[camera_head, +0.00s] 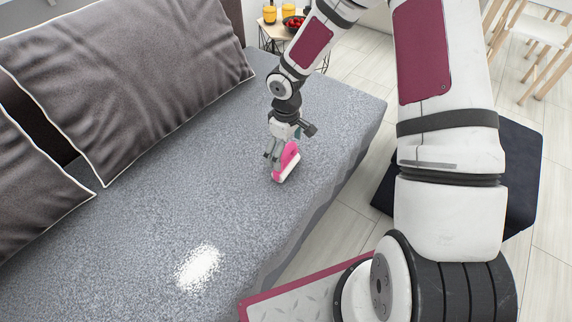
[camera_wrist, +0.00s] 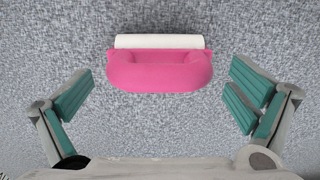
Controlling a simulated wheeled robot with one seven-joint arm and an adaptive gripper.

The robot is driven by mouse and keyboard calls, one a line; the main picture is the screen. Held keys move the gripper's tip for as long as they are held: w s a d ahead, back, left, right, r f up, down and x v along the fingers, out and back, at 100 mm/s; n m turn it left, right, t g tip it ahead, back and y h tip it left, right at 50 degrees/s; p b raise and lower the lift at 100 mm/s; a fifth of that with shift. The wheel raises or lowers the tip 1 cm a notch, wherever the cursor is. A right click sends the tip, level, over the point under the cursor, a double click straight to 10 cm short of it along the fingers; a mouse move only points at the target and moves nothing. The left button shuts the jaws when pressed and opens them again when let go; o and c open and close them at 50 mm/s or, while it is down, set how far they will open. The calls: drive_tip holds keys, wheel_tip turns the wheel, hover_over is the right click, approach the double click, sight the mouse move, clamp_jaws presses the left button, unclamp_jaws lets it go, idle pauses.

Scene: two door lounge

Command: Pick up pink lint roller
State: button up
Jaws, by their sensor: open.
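The pink lint roller (camera_head: 288,158) lies on the grey sofa seat, right under my gripper in the head view. In the wrist view the lint roller (camera_wrist: 160,72) shows its pink handle nearer me and its white roll along the far side. My gripper (camera_head: 272,156) points down at it. In the wrist view my gripper (camera_wrist: 158,102) is open, with one teal-padded finger to the left and one to the right. The lint roller sits between and slightly beyond the fingertips, with a gap on both sides. Nothing is held.
The grey sofa seat (camera_head: 160,220) is bare around the roller. Dark cushions (camera_head: 130,75) lean along its left side. A small side table (camera_head: 270,32) with orange drinks and a bowl of red fruit (camera_head: 293,23) stands beyond. A dark pouf (camera_head: 520,165) is on the floor at right.

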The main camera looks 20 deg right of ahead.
drive_tip(key=c, duration=1.6)
drive_tip(key=shift+o, duration=0.2)
drive_tip(key=shift+r, duration=0.1)
drive_tip(key=shift+r+p, duration=0.3)
drive_tip(key=shift+r, duration=0.1)
wheel_tip(320, 180, up, 3)
drive_tip(key=shift+w+r+p, duration=0.1)
drive_tip(key=shift+p, duration=0.7)
drive_tip(key=s+a, duration=0.3)
drive_tip(key=s, duration=1.2)
drive_tip(key=shift+s+a+r, duration=0.35)
drive_tip(key=shift+r, duration=0.1)
